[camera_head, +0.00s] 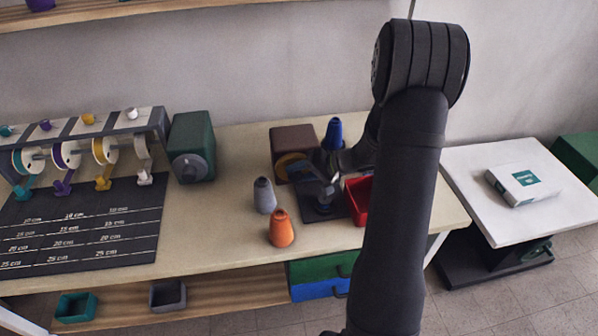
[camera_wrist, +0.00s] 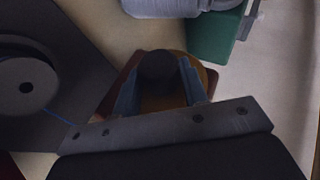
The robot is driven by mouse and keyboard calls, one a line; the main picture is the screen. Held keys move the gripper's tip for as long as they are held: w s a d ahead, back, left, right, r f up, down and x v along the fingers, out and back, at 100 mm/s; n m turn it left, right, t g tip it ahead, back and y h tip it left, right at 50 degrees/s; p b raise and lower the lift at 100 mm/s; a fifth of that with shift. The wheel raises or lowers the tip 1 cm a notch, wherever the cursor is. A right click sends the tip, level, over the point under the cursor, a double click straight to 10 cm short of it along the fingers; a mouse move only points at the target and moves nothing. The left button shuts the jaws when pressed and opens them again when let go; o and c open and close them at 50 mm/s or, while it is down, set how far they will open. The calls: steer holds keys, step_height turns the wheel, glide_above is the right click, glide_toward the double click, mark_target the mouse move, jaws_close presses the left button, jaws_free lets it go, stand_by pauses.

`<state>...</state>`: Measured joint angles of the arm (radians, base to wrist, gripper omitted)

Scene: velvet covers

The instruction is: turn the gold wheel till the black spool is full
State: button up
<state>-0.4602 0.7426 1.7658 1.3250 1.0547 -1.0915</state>
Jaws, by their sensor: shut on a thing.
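The gold wheel (camera_head: 290,161) sits on the front of a brown box (camera_head: 292,136) on the table. In the wrist view the gold wheel (camera_wrist: 206,76) shows behind my fingers, with a dark round knob (camera_wrist: 158,65) between them. My gripper (camera_wrist: 160,85) is shut on this knob.
A blue cone (camera_head: 333,133) stands behind my gripper, and a red tray (camera_head: 359,196) is to its right. Grey (camera_head: 264,195) and orange (camera_head: 281,229) cones stand at the front left. A green box (camera_head: 192,146) and a spool rack (camera_head: 85,150) are further left.

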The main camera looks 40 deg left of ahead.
steer(key=shift+d+f+m+g+y, duration=0.1)
steer(key=shift+f+m+g+y, duration=0.1)
steer(key=shift+g+y, duration=0.3)
steer(key=shift+f+m+g+y, duration=0.1)
steer(key=shift+m+g+y, duration=0.15)
steer(key=shift+y, duration=0.45)
steer(key=shift+g, duration=0.25)
steer(key=o, duration=1)
steer(key=shift+c, duration=0.2)
steer(key=shift+r, duration=0.1)
steer(key=v, duration=1.7)
steer(key=shift+d, duration=0.3)
steer(key=shift+s+a, duration=0.1)
steer(key=x, duration=1.7)
steer(key=shift+a, duration=0.2)
